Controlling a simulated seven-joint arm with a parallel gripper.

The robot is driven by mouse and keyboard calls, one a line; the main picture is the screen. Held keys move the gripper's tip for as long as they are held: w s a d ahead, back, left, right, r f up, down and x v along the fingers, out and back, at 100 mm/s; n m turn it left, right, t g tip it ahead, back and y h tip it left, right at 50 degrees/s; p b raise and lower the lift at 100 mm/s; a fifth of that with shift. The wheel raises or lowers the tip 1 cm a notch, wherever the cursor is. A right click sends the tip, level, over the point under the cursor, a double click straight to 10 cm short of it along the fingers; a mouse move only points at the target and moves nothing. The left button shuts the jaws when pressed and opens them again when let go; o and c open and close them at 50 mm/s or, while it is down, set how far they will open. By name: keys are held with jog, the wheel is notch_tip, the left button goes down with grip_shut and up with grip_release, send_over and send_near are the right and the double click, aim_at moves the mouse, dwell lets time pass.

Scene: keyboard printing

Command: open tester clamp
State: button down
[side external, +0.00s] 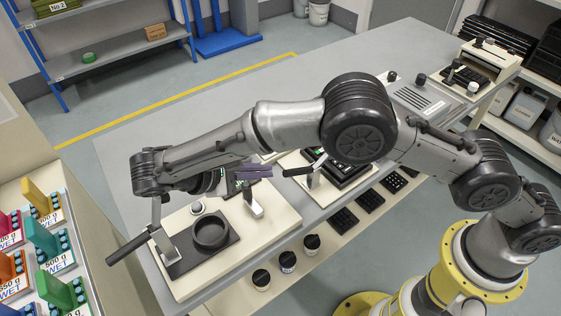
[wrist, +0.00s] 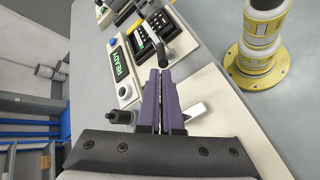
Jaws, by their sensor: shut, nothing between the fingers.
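The tester (wrist: 120,64) shows a lit READY display in the wrist view. Beside it is a black keyed board (wrist: 150,38); this board also shows partly behind my arm in the side view (side external: 345,168). The tester clamp has a black handle (side external: 299,171) lying low and nearly level on a metal post at the near-left edge of the board. In the wrist view the handle (wrist: 177,48) is just beyond my fingertips. My gripper (side external: 270,171) has purple fingers, shut and empty, left of the handle with a small apparent gap. Its fingers also show in the wrist view (wrist: 161,74).
A metal post (side external: 254,204) stands below my fingers. A lower shelf holds jars (side external: 287,261) and black boards (side external: 371,199).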

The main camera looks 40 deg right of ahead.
jog(key=w+d+r+m+g+y, duration=0.1)
jog(key=d+r+m+y, duration=0.35)
jog(key=m, duration=0.85)
jog(key=w+d+r+m+g+y, duration=0.1)
jog(key=w+d+r+m+y, duration=0.15)
jog(key=r+m, duration=0.7)
jog(key=s+f+m, duration=0.1)
jog(key=f, duration=0.4)
jog(key=s+d+f+m, duration=0.1)
jog(key=f, duration=0.4)
jog(key=d+f+m, duration=0.1)
jog(key=f, duration=0.5)
jog(key=shift+s+f+y, duration=0.1)
jog(key=shift+s+y, duration=0.3)
jog(key=shift+a, duration=0.15)
